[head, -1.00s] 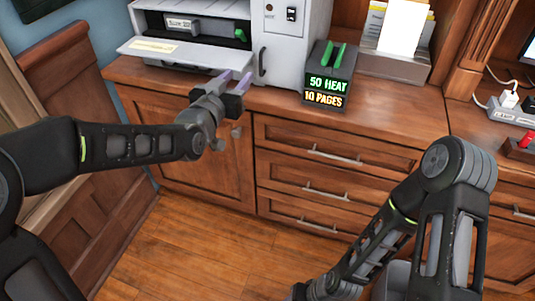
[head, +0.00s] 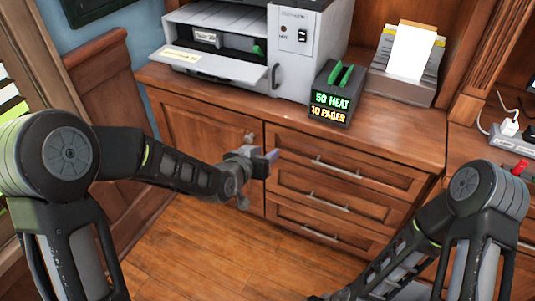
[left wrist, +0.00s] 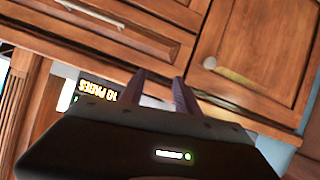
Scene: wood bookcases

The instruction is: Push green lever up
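A small green lever (head: 257,50) shows at the right side of the open bay of the grey printer (head: 298,60). The printer's front flap (head: 215,66) is folded down and sticks out over the counter. More green parts (head: 343,74) stand on top of the black box beside the printer. My left gripper (head: 270,156) is in front of the cabinet, below the counter's edge and well apart from the printer. In the left wrist view its two purple-grey fingers (left wrist: 158,88) stand apart with nothing between them. My right gripper is out of view; only its arm shows.
The black box (head: 333,97) has a display reading "50 HEAT" and "10 PAGES". A paper holder (head: 405,80) stands to its right on the wooden counter (head: 385,125). Drawers with handles (head: 330,167) lie below the counter. The floor (head: 215,250) in front is clear.

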